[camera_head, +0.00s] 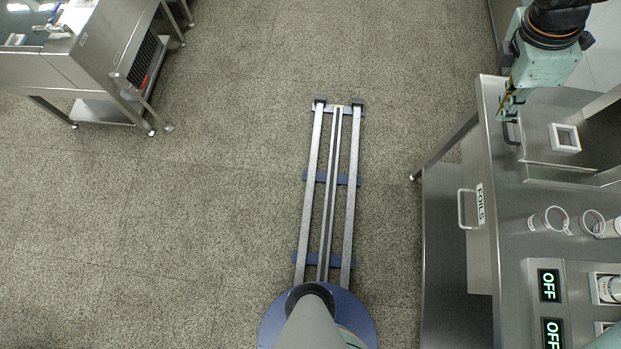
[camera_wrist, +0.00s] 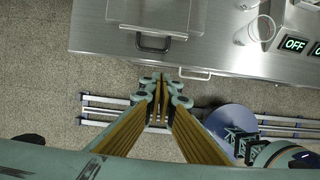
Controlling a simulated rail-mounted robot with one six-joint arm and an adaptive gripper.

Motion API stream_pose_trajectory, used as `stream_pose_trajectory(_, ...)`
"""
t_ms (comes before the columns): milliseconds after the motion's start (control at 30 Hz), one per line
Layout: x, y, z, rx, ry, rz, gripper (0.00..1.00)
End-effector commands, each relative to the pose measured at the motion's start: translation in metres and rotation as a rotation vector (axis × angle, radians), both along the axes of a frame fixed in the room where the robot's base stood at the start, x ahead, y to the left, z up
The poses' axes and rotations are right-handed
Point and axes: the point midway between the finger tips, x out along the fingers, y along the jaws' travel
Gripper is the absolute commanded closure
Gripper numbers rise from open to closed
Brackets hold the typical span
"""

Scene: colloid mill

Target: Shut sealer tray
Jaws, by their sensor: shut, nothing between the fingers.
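The sealer tray (camera_head: 540,155) is a flat steel slab on the bench top at the right of the head view, with a square white frame (camera_head: 565,138) on it. Its black handle (camera_head: 511,131) faces the bench's front edge. In the wrist view the tray (camera_wrist: 150,12) is at the top, with the black handle (camera_wrist: 153,44) below it. I cannot tell how far out the tray sits. My gripper (camera_head: 504,112) is shut and empty near the handle. In the wrist view its fingertips (camera_wrist: 161,82) appear just below the handle, apart from it in the picture.
The steel bench carries a FOILS drawer (camera_head: 480,235) with a pale handle (camera_head: 464,209), glass cylinders (camera_head: 548,220) and OFF displays (camera_head: 549,285). My rail runs along the open floor. Another steel machine (camera_head: 90,55) stands at the upper left.

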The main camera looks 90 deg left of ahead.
Motion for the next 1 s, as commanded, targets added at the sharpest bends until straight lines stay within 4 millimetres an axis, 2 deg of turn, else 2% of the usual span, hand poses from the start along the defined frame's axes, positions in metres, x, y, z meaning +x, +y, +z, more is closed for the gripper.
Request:
stream_pose_trajectory(33, -0.019, 0.017, 0.017, 0.021, -0.011, 0.034, 1.00)
stream_pose_trajectory(367, -0.017, 0.017, 0.012, 0.021, -0.011, 0.033, 1.00)
stream_pose_trajectory(667, -0.010, 0.017, -0.012, 0.021, -0.011, 0.034, 1.00)
stream_pose_trajectory(1000, 0.003, 0.013, -0.056, 0.018, -0.008, 0.030, 1.00)
